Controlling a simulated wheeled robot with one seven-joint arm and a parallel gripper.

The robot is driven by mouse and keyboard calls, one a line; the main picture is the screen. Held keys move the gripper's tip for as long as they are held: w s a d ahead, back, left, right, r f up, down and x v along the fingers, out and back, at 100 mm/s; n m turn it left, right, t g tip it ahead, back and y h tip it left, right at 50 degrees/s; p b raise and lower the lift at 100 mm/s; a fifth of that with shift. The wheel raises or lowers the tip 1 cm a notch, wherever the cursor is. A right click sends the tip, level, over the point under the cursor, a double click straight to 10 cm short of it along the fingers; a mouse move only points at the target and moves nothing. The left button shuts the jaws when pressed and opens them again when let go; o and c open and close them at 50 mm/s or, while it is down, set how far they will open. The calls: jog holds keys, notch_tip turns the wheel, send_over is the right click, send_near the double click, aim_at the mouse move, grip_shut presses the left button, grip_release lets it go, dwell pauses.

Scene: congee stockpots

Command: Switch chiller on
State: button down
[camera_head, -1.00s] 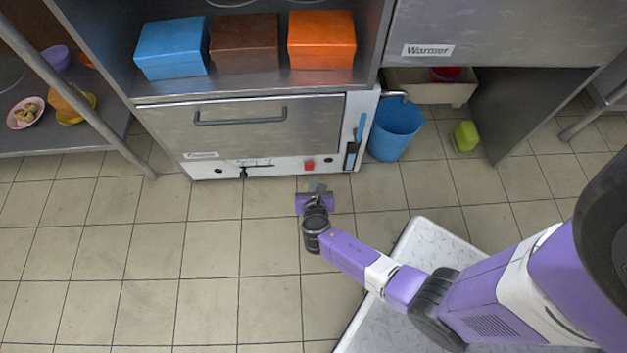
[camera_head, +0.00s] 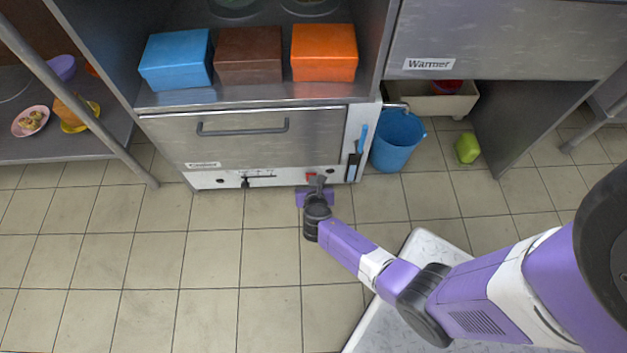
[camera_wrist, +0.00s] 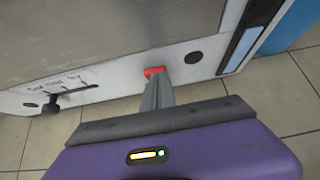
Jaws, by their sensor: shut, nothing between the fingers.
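The chiller (camera_head: 262,137) is a steel drawer unit under the shelf, with a handle and a small label too blurred to read surely. Its white lower panel carries a red switch (camera_head: 311,176), a slot with a black knob (camera_head: 245,182) and dark round spots. My gripper (camera_head: 318,181) is shut and empty, right in front of the red switch. In the wrist view the closed fingers (camera_wrist: 157,82) point at the red switch (camera_wrist: 154,71) and cover its lower part. I cannot tell whether they touch it or which way it is set.
Blue, brown and orange boxes (camera_head: 324,53) stand on the shelf above. A blue bucket (camera_head: 396,141) and a green item (camera_head: 467,148) are on the floor at right, below the warmer (camera_head: 480,38). The tiled floor at left is clear.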

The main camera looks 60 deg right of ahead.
jog(key=shift+w+d+r+g+y+p, duration=0.3)
jog(key=shift+y+p, duration=0.1)
jog(key=shift+p, duration=0.8)
jog(key=shift+r, duration=0.1)
jog(key=shift+r+p, duration=0.7)
jog(key=shift+p, duration=0.2)
